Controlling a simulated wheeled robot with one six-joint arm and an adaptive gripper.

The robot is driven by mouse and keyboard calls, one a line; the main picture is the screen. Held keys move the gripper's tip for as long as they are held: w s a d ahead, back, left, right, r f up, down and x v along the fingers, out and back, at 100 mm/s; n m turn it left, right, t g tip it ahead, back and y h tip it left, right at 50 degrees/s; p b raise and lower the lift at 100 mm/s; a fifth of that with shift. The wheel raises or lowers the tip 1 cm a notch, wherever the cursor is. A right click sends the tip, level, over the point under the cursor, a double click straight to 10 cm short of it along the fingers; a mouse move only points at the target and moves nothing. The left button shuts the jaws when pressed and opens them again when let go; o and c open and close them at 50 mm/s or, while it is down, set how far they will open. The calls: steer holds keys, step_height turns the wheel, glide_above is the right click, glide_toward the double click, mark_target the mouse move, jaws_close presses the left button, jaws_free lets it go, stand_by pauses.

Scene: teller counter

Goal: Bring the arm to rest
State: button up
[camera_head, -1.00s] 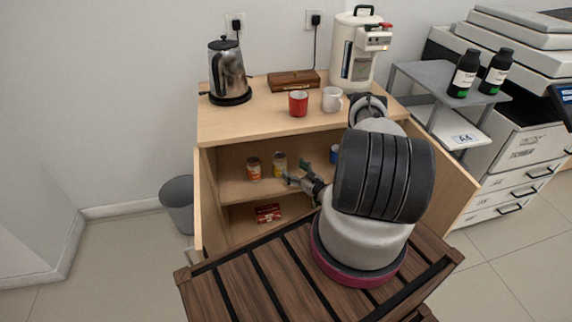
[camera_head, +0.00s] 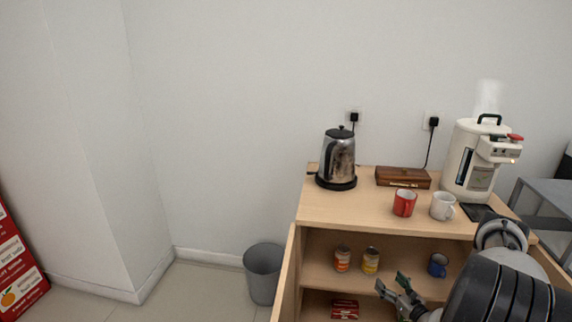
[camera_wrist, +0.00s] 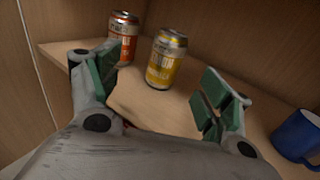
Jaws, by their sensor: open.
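My gripper (camera_head: 393,291) is open and empty, in front of the open cabinet at shelf height. In the wrist view, its two green-padded fingers (camera_wrist: 160,98) stand wide apart with nothing between the pads. Beyond them on the cabinet shelf stand an orange can (camera_wrist: 123,38) and a yellow can (camera_wrist: 166,58), both upright and apart from the fingers. A blue mug (camera_wrist: 297,137) is to the right of the fingers. My arm is at the lower right of the head view, partly cut off by the frame edge.
A red box (camera_head: 345,309) lies on the lower shelf. A grey bin (camera_head: 264,273) stands left on open floor.

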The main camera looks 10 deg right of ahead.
steer(key=s+a+n+g+y, duration=0.2)
steer(key=s+a+g+y, duration=0.15)
steer(key=s+a, duration=0.4)
steer(key=s+a+r+n+g+y, duration=0.4)
steer(key=s+r+n+g+y, duration=0.25)
steer(key=r, duration=0.35)
steer(key=s+d+r+n+g+h, duration=0.2)
steer(key=s+r+n+g+h, duration=0.3)
steer(key=r, duration=0.6)
steer(key=s+d+r+n+g+h, duration=0.2)
steer(key=r+n, duration=0.5)
steer(key=r, duration=0.4)
steer(key=s+d+r+n+g+h, duration=0.2)
steer(key=s+r+n+g+h, duration=0.15)
steer(key=r+n, duration=0.5)
steer(key=s+a+r+n+t+h, duration=0.1)
steer(key=r+t, duration=0.3)
steer(key=r, duration=0.5)
steer(key=s+a+r+n+t+h, duration=0.2)
steer(key=a+r+n+t, duration=0.1)
steer(key=r, duration=0.5)
steer(key=shift+a+r+t+h, duration=0.35)
steer(key=shift+a+r+t, duration=0.1)
steer(key=shift+a, duration=0.3)
